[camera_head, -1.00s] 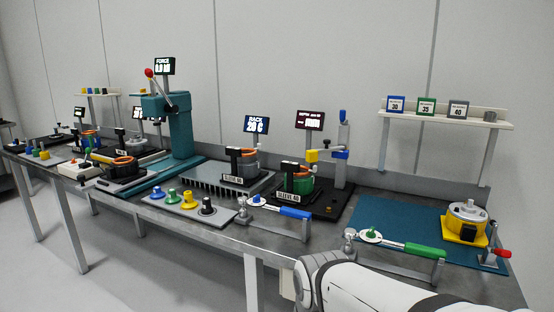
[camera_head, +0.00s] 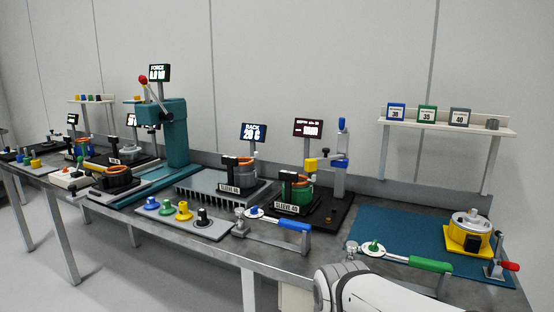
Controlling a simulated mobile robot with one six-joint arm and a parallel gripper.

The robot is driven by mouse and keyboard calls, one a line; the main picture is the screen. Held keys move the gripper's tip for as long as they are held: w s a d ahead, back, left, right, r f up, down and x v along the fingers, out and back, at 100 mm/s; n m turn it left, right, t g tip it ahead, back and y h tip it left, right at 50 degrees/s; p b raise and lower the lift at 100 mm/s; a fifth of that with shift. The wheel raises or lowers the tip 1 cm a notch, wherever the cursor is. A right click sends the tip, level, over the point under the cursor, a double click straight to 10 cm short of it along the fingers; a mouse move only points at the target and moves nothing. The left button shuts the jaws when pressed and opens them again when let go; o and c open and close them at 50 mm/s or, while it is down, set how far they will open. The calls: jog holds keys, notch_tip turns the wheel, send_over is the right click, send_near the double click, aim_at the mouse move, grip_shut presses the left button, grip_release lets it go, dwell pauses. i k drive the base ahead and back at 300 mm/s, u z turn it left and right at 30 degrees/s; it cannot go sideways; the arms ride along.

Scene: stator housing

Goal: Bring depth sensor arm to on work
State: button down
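The depth sensor stand (camera_head: 340,170) is a grey post with a blue knob on top, at the back of a black base plate (camera_head: 322,217). I cannot tell whether the sensor arm is over or beside that part. My white arm shows at the bottom right; my gripper is out of view.
A blue-handled lever (camera_head: 292,225) and a green-handled lever (camera_head: 428,264) lie along the front edge. A yellow-based housing (camera_head: 468,235) stands on the teal mat (camera_head: 408,232). The mat's middle is clear.

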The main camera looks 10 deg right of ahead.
aim_at(310, 164)
jog(key=i, duration=0.85)
jog(key=z, duration=0.05)
